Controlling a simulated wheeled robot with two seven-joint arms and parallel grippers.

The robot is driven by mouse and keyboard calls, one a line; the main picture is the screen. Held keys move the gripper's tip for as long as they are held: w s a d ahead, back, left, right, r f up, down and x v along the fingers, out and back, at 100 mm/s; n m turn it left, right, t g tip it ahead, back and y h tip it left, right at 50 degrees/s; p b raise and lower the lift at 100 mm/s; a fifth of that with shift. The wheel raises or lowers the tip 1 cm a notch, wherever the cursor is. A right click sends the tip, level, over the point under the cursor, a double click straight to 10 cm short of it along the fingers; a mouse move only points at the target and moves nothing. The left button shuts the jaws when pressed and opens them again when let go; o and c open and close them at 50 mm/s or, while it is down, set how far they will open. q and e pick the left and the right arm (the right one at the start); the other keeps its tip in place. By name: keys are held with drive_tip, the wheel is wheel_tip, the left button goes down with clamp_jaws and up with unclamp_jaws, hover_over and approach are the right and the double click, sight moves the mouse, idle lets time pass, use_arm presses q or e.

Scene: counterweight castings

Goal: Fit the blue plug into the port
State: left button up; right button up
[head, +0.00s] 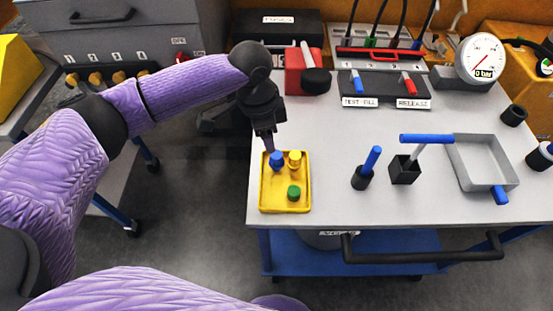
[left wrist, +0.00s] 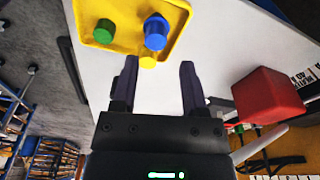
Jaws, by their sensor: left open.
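The blue plug (head: 277,160) stands in the yellow tray (head: 270,207) near its far left corner, and it also shows in the left wrist view (left wrist: 156,32). A yellow plug (head: 294,159) stands just right of it and a green plug (head: 294,192) stands nearer the front. My left gripper (head: 268,148) is over the far left part of the tray, close to the blue plug. In the left wrist view its fingers (left wrist: 159,70) are apart and empty, with the blue plug beyond the tips. I cannot tell which fitting is the port. My right gripper is not in view.
A red block (head: 294,72) with a black cylinder stands behind the tray. A switch panel (head: 385,90), a gauge (head: 482,58) and hoses stand at the back. Blue-handled tools in black holders (head: 405,170) and a grey tray (head: 459,168) stand to the right. The tabletop between is clear.

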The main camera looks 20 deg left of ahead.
sight(275, 155)
use_arm(q)
drive_tip(key=f+b, duration=0.1)
drive_tip(key=f, duration=0.1)
drive_tip(key=d+f+b, duration=0.1)
drive_tip(key=f, duration=0.5)
drive_tip(key=shift+w+d+f+b, duration=0.15)
drive_tip(key=shift+w+d+b, duration=0.05)
drive_tip(key=shift+d+b, duration=0.2)
clamp_jaws()
